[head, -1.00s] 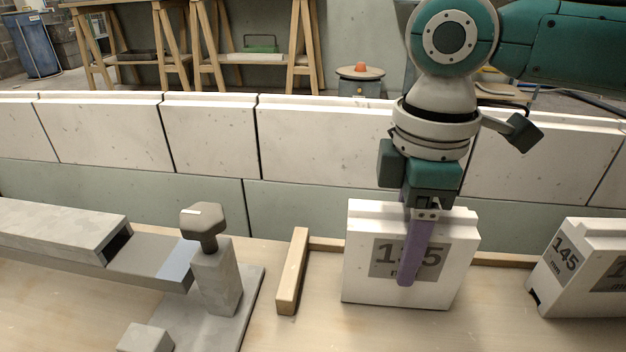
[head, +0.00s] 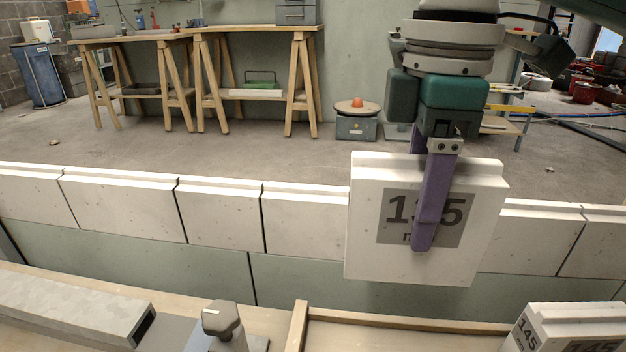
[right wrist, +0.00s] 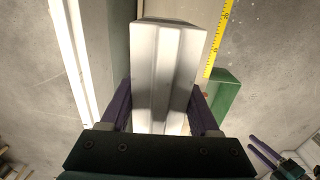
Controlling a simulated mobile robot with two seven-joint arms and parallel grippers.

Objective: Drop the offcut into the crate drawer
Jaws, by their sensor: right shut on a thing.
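A white block marked 135 (head: 372,250), which appears to be the offcut, hangs upright in my right gripper (head: 428,245). The purple fingers are shut on it, one across its front face; it is above the bench and in front of the low wall. In the right wrist view the block (right wrist: 166,70) is between both fingers. A small green part with purple fingers, likely my left gripper (right wrist: 268,155), shows at the lower right of that view; its opening is unclear. I cannot make out a crate drawer.
A second white block marked 145 (head: 570,325) stands at the lower right. A wooden edge strip (head: 400,319) and a grey fixture with a knob (head: 221,318) are on the bench. The low white wall (head: 305,215) runs behind. Trestle tables (head: 200,35) stand beyond open floor.

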